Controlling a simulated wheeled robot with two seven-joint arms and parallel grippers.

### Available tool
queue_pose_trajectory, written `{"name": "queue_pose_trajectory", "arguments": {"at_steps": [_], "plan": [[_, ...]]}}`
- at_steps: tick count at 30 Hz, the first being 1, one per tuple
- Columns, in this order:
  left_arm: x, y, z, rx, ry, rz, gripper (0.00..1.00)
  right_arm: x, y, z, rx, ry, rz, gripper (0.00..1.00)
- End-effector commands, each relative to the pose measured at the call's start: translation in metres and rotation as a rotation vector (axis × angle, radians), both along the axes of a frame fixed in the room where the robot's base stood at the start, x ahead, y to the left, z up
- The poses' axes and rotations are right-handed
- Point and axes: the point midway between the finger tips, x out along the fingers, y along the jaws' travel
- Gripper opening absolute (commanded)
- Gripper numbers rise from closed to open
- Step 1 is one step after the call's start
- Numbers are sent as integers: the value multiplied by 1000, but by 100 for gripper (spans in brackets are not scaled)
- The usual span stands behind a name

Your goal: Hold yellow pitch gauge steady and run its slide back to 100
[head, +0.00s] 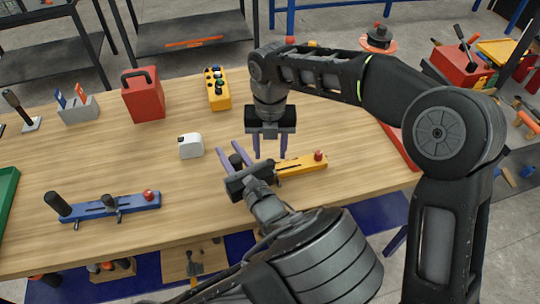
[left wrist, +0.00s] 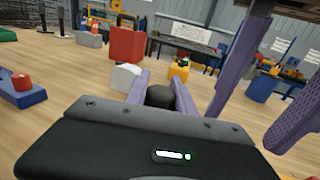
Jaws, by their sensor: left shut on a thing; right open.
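The yellow pitch gauge (head: 304,164) lies on the wooden table, with a red knob (head: 319,155) at its right end and a dark slot along its top. Its left part is hidden behind my left gripper (head: 235,149). That gripper is shut on a black handle, which shows between its purple fingers in the left wrist view (left wrist: 162,97). My right gripper (head: 270,156) is open and points down just above and behind the gauge's middle. Its purple fingers also loom large at the right of the left wrist view. The slide and the scale marks cannot be made out.
A blue gauge (head: 134,203) with a black handle lies front left. A white block (head: 190,146), a red case (head: 143,95), a yellow button box (head: 217,89) and a grey holder (head: 78,110) stand farther back. A green tray (head: 7,187) is at the left edge.

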Motion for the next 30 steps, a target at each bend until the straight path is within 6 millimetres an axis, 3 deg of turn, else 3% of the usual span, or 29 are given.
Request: {"name": "queue_pose_trajectory", "arguments": {"at_steps": [6, 12, 23, 27, 30], "plan": [[0, 0, 0, -1, 1, -1, 0, 1, 1, 48, 3, -4, 0, 45], [0, 0, 0, -1, 1, -1, 0, 0, 1, 76, 0, -2, 1, 45], [0, 0, 0, 0, 0, -1, 0, 0, 0, 83, 0, 0, 1, 45], [0, 0, 0, 0, 0, -1, 0, 1, -3, 81, 0, 3, -7, 34], [0, 0, 0, 0, 0, -1, 0, 7, -16, 76, 0, 14, -36, 26]]}}
